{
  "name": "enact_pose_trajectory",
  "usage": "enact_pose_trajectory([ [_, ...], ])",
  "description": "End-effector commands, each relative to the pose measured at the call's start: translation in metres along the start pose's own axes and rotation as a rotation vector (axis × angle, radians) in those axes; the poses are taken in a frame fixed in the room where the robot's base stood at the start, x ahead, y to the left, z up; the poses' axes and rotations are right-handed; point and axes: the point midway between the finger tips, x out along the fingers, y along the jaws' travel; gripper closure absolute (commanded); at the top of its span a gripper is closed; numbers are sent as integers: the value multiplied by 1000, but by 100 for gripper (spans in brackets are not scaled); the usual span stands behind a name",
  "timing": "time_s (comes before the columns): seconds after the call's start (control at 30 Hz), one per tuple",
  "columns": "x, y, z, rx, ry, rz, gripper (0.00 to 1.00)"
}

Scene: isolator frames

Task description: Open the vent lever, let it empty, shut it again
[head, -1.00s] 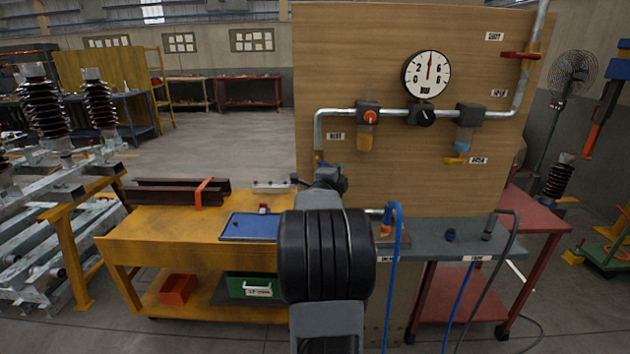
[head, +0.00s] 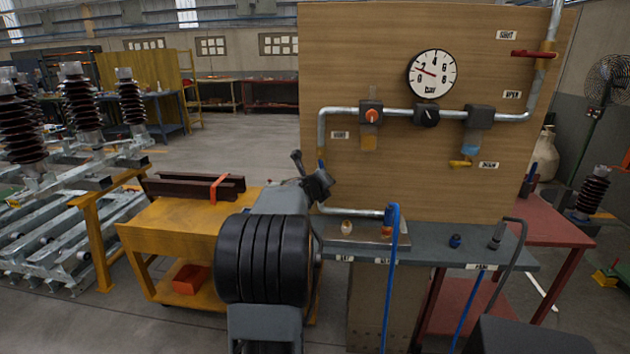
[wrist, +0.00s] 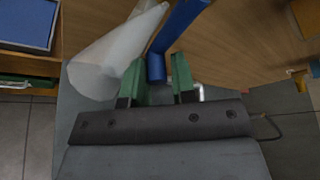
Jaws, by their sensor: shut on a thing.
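The blue vent lever (wrist: 157,66) stands between the green fingers of my gripper (wrist: 158,84) in the wrist view; the gripper is shut on it. A pale, see-through cone (wrist: 105,62) spreads down and left from near the lever, like a jet of air. In the head view my gripper (head: 318,184) is at the left end of the grey pipe, below the small label, and my arm hides its fingertips and most of the lever. The gauge (head: 432,74) needle points up and left, near 2.
The pipe on the wooden panel (head: 390,185) carries a regulator with an orange mark (head: 371,114), a black knob (head: 427,116) and a red handle (head: 533,54). A grey bench (head: 430,254) with blue hoses stands below. A yellow cart (head: 185,225) is left.

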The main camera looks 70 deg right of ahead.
Motion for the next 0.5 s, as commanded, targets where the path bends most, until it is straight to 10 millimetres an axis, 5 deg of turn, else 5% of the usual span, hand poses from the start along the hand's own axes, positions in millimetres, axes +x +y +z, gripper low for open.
enact_pose_trajectory([
  [0.5, -2, 10, 10, 186, -6, 83, 100],
])
